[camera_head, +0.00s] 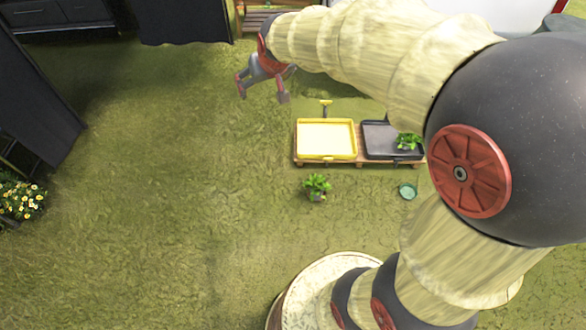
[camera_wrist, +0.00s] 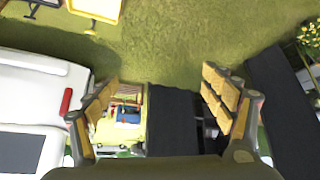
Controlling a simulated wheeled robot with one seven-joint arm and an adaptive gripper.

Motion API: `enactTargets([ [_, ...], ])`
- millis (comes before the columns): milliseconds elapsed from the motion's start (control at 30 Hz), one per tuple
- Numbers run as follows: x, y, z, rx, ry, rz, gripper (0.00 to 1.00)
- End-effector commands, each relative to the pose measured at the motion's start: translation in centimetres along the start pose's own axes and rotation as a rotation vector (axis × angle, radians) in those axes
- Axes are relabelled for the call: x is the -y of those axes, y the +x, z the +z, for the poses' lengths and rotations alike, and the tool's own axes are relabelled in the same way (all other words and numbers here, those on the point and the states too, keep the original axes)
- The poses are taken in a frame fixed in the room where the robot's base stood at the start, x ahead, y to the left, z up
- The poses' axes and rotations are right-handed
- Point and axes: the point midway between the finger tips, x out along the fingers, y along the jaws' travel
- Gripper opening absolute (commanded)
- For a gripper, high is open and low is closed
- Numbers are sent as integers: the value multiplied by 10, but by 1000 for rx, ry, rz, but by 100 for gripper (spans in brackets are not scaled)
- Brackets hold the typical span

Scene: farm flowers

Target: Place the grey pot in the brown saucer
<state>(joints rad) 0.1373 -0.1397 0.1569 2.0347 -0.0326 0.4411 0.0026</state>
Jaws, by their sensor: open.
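A small leafy plant stands on the grass in the head view in a small dark greyish pot (camera_head: 317,197), mostly hidden under its leaves. I cannot be sure that this is the grey pot. A second green plant (camera_head: 408,141) sits at the dark tray; its pot is not clear. I make out no brown saucer; a small teal-green round dish (camera_head: 408,191) lies on the grass right of the first plant. My gripper (camera_head: 263,95) is open and empty, up and left of the trays, away from both plants. The wrist view shows its spread fingers (camera_wrist: 160,92) with nothing between them.
A yellow tray (camera_head: 326,157) and a dark tray (camera_head: 378,153) stand side by side on a low wooden base. Yellow flowers (camera_head: 20,200) grow at the left edge beside dark furniture. The wrist view shows a white vehicle (camera_wrist: 35,110). The grass left of centre is clear.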

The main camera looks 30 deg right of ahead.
Motion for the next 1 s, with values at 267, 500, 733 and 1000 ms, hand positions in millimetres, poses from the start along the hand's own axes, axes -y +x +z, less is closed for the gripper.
enactTargets([
  [267, 31, -117, 102, 68, -42, -46, 82],
  [500, 42, -173, 193, 128, -77, -78, 82],
  [733, 44, -188, 230, 154, -90, -90, 82],
  [1000, 44, -189, 231, 156, -90, -90, 82],
])
